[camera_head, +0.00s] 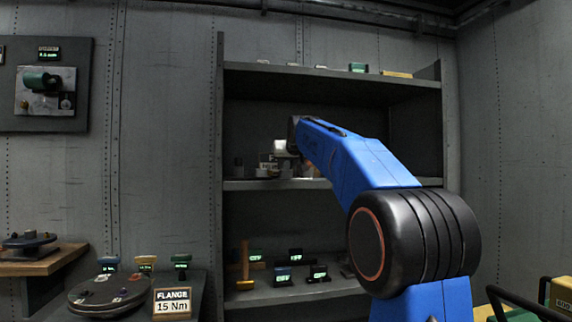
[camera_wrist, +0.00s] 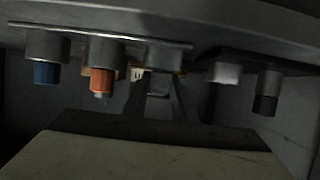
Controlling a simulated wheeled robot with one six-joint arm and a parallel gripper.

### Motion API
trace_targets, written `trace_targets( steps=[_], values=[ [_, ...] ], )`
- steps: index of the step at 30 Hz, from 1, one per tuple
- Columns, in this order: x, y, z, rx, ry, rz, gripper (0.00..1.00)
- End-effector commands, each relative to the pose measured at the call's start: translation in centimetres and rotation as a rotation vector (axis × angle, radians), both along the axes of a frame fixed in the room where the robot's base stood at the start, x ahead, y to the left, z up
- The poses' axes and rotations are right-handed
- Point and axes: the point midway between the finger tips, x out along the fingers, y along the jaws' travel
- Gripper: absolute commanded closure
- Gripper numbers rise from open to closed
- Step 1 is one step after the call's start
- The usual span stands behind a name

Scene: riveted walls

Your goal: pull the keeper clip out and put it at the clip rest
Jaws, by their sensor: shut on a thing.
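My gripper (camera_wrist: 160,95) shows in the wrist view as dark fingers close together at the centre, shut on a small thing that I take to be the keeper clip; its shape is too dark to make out. In the head view my blue arm reaches to the middle shelf, and its end hides most of what is there. Capped cylinders hang under a grey plate in the wrist view: a blue one (camera_wrist: 46,72), an orange one (camera_wrist: 102,80), a pale one (camera_wrist: 225,72) and a black one (camera_wrist: 266,103). I cannot make out the clip rest.
A shelf unit (camera_head: 231,185) stands ahead, its upper board close above my arm. At the lower left are a round flange (camera_head: 112,292) and a "FLANGE 15 Nm" sign (camera_head: 173,301).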

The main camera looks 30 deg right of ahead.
Motion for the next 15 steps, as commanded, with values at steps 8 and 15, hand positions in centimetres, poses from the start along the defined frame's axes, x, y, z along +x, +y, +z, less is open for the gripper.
trace_targets(
  steps=[8,15],
  values=[
    [0.00,0.00,-0.23,0.000,0.000,0.000,0.54],
    [-0.06,0.02,-0.21,0.000,0.000,0.000,0.54]
  ],
)
